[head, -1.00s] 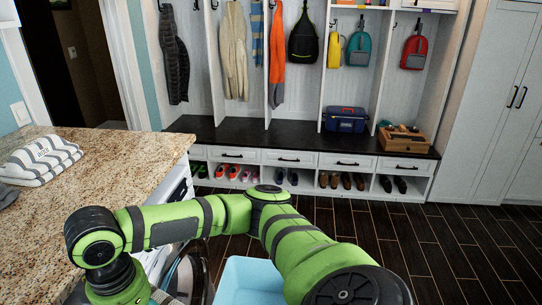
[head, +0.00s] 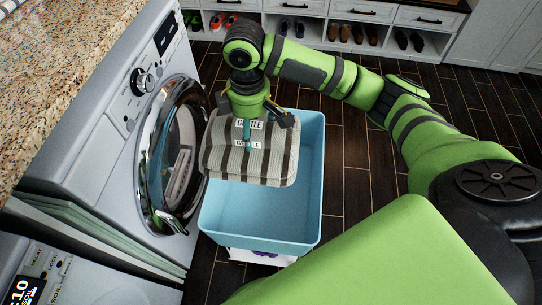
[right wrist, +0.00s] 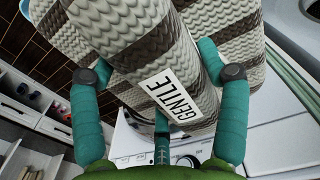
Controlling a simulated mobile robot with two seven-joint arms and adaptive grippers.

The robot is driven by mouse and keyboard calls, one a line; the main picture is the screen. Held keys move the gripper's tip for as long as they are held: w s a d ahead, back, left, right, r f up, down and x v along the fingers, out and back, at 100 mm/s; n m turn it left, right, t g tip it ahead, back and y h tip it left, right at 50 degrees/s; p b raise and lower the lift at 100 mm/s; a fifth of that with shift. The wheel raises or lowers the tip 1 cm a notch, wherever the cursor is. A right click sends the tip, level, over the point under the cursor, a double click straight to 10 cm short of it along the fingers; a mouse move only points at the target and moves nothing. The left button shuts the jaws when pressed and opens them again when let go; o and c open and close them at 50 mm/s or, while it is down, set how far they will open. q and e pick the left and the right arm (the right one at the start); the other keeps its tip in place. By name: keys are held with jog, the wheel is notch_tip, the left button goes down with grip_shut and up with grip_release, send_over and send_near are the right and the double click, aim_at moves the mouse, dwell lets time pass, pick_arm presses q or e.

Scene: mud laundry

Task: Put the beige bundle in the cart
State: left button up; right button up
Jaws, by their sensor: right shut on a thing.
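The beige bundle (head: 225,165) is a folded, knitted cloth with dark brown stripes and a "GENTLE" label. My right gripper (head: 250,125) is shut on it from above and holds it over the left and far part of the blue cart (head: 262,228). In the right wrist view the bundle (right wrist: 140,60) fills the upper middle, between teal fingers. The part of the cart's inside that shows is bare; the bundle hides the rest. I cannot tell if the bundle touches the cart's rim. My left gripper is not in view.
A front-load washer (head: 105,130) stands left of the cart, its round door (head: 172,150) open close beside the bundle and cart. A granite counter (head: 60,70) lies above it. A shoe bench (head: 350,30) is at the back. Dark floor (head: 350,200) is clear right of the cart.

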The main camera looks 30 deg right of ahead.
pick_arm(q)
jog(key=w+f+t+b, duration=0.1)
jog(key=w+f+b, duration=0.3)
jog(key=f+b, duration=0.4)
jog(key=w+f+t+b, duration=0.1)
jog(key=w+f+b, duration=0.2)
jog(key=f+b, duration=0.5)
pick_arm(e)
jog(key=w+d+f+n, duration=0.1)
jog(key=f+n, duration=0.5)
jog(key=f, duration=0.7)
jog(key=w+d+f+n+b, duration=0.1)
jog(key=f+n, duration=0.5)
jog(key=f, duration=0.8)
jog(key=d+f+n+b, duration=0.1)
jog(key=f+n, duration=0.5)
jog(key=f, duration=0.7)
jog(key=shift+w+d+f, duration=0.25)
jog(key=shift+w+d, duration=0.15)
jog(key=shift+f, duration=0.4)
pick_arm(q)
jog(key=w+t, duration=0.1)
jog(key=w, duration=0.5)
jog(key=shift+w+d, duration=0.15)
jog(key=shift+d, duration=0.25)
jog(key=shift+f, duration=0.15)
pick_arm(e)
jog(key=shift+f, duration=0.1)
